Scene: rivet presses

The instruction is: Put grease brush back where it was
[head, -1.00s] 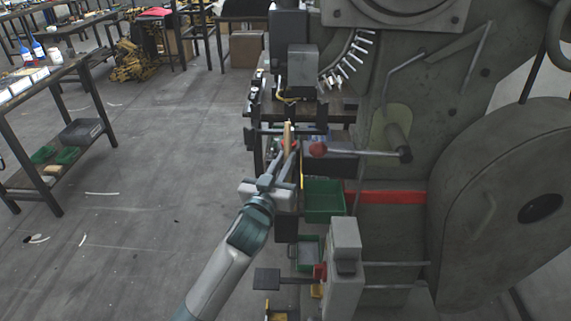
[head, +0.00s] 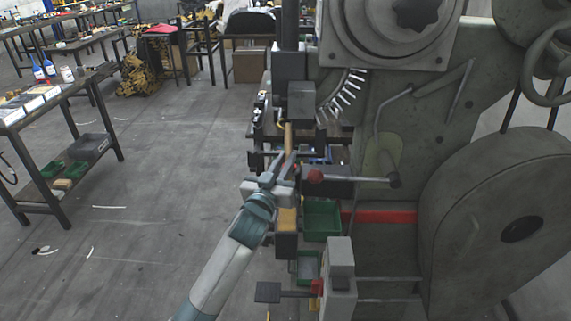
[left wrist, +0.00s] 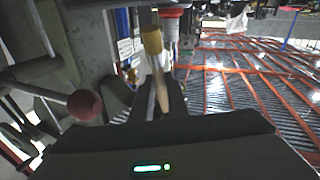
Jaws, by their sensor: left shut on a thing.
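The grease brush (head: 289,137) is a thin stick with a tan-yellow end, and it points up and away from my left gripper (head: 283,172) in the head view. In the left wrist view the brush (left wrist: 153,52) rises from between the fingers of the left gripper (left wrist: 158,98), its yellow end at the top. My left gripper is shut on the brush and holds it in front of the rivet press (head: 390,150). Where the brush's lower end sits in the jaws is partly hidden. My right gripper is not in view.
A lever with a red ball knob (head: 315,176) sticks out from the press, right beside my gripper. Green bins (head: 322,219) sit below it. A grey box unit (head: 340,265) stands lower down. A table (head: 60,90) with bottles stands at the left, with open floor between.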

